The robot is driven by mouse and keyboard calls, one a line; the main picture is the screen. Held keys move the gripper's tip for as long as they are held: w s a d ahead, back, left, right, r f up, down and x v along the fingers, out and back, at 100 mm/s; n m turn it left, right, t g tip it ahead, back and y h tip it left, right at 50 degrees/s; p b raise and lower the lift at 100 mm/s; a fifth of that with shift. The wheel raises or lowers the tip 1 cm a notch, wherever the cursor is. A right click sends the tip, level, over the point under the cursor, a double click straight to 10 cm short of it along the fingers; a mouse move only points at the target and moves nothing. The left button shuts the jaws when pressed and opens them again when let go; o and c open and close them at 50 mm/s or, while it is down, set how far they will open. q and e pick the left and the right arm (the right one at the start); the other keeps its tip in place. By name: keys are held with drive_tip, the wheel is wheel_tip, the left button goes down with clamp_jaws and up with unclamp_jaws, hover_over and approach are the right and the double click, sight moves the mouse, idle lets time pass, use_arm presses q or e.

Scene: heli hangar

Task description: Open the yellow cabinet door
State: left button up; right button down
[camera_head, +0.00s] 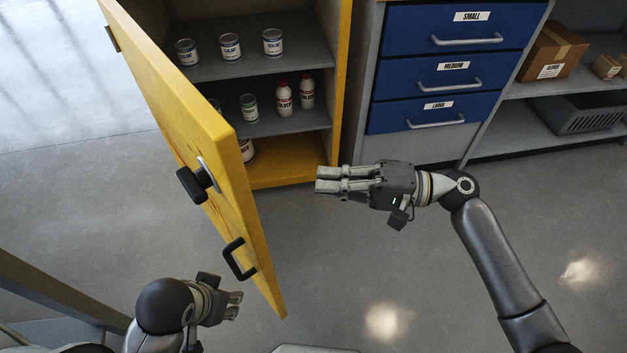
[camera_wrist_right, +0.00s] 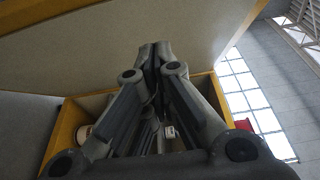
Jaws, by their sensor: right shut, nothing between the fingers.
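The yellow cabinet door (camera_head: 190,120) stands swung well open at the left of the head view, hinged on the cabinet's left side. It carries a dark latch (camera_head: 195,180) and a black pull handle (camera_head: 239,258) on its outer face. The yellow cabinet (camera_head: 345,70) is open, with cans and bottles on its shelves. My right gripper (camera_head: 322,181) is shut and empty, in front of the opening, to the right of the door and apart from it in the head view. It fills the middle of the right wrist view (camera_wrist_right: 155,55). My left gripper (camera_head: 236,304) is low at the left, near the handle; its finger gap is unclear.
A drawer unit (camera_head: 445,60) with blue drawers stands right of the cabinet. Further right, a shelf holds a cardboard box (camera_head: 552,52) and a grey crate (camera_head: 580,112). The grey floor (camera_head: 330,270) in front is clear.

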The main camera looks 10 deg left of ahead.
drive_tip(key=s+a, duration=0.2)
drive_tip(key=a, duration=0.9)
drive_tip(key=shift+s, duration=0.4)
